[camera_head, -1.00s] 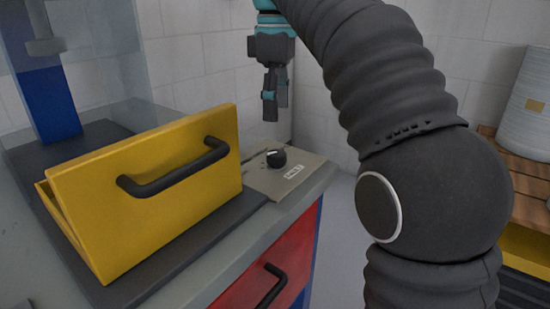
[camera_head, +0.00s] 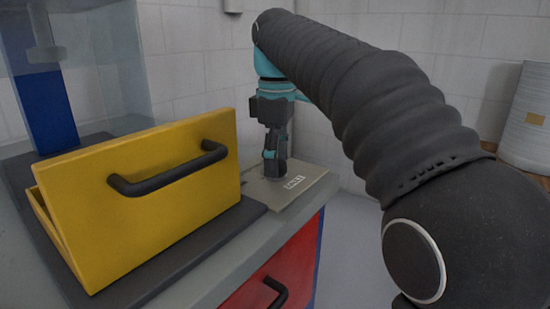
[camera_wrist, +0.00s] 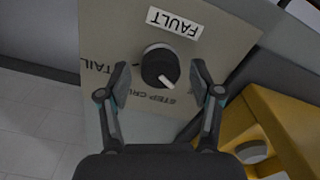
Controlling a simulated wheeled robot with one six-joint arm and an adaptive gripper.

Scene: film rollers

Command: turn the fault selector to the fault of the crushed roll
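The fault selector is a round black knob (camera_wrist: 154,63) with a white pointer, on a beige plate (camera_wrist: 117,28). In the wrist view the pointer aims down and slightly right, near lettering like "STEP CRU", partly hidden. "TAIL" shows at the left, and a white "FAULT" label (camera_wrist: 174,23) appears upside down above the knob. My gripper (camera_wrist: 160,70) is open, with one finger on each side of the knob and gaps visible. In the head view my gripper (camera_head: 274,184) is down at the plate (camera_head: 296,194) and hides the knob. No crushed roll can be made out.
A red drawer front (camera_head: 290,265) is below the plate. A white roll (camera_head: 528,115) stands at the far right. The wall is behind.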

